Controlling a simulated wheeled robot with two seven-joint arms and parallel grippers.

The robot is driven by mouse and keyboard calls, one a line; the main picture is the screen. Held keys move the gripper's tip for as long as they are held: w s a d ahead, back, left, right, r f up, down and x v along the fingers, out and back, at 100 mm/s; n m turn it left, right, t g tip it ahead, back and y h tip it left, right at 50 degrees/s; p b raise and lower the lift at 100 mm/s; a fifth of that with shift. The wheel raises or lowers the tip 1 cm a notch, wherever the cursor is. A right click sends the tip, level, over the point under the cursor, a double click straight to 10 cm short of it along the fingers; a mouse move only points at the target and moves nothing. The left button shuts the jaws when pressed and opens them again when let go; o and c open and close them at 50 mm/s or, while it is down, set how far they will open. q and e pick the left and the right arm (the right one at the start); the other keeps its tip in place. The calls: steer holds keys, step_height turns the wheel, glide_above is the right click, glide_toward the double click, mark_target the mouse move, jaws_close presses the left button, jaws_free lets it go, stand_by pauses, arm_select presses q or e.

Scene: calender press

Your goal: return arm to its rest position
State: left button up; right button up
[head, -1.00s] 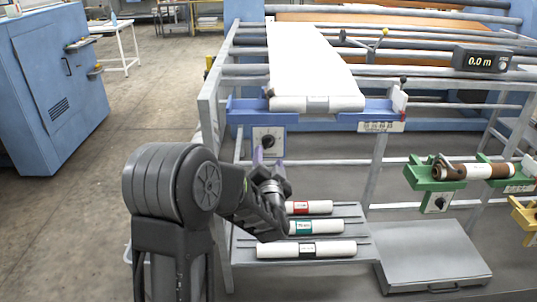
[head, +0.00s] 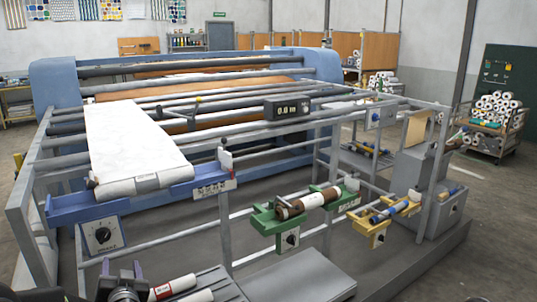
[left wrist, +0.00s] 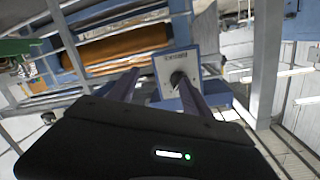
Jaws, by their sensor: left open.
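My left arm's gripper (head: 122,270) shows at the bottom left of the head view, in front of and below the blue bracket with the dial box (head: 102,235). Its two purple-grey fingers stand apart with nothing between them. In the left wrist view the fingers (left wrist: 158,92) are also spread and empty, and the dial box (left wrist: 172,68) shows behind them, apart from them. Most of my left arm lies outside the head view. My right gripper is in neither view.
A white roll (head: 140,185) rests on the blue bracket. The tray's paper rolls (head: 172,287) lie close to the right of the gripper. A green bracket (head: 268,228) and a yellow bracket (head: 372,228) hold rolls farther right. A grey platform (head: 305,277) sits low in front.

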arm_select(q)
steer(key=s+d+f+g+h, duration=0.3)
steer(key=s+d+f+h, duration=0.15)
steer(key=d+f, duration=0.65)
steer(key=s+d+f+g+h, duration=0.3)
steer(key=s+d+f+h, duration=0.15)
steer(key=d+f, duration=0.7)
steer(key=s+d+f+g+h, duration=0.1)
steer(key=s+d+f+g, duration=0.1)
steer(key=s+d+f, duration=0.2)
steer(key=s+d+f+g+h, duration=0.1)
steer(key=s+d+f+g, duration=0.2)
steer(key=s+f, duration=0.3)
steer(key=s+d+f+g+h, duration=0.2)
steer(key=s+d+f, duration=0.3)
steer(key=s, duration=0.7)
steer(key=shift+s+n, duration=0.15)
steer(key=shift+n, duration=0.15)
steer(key=shift+d+f, duration=0.1)
steer(key=shift+c, duration=0.6)
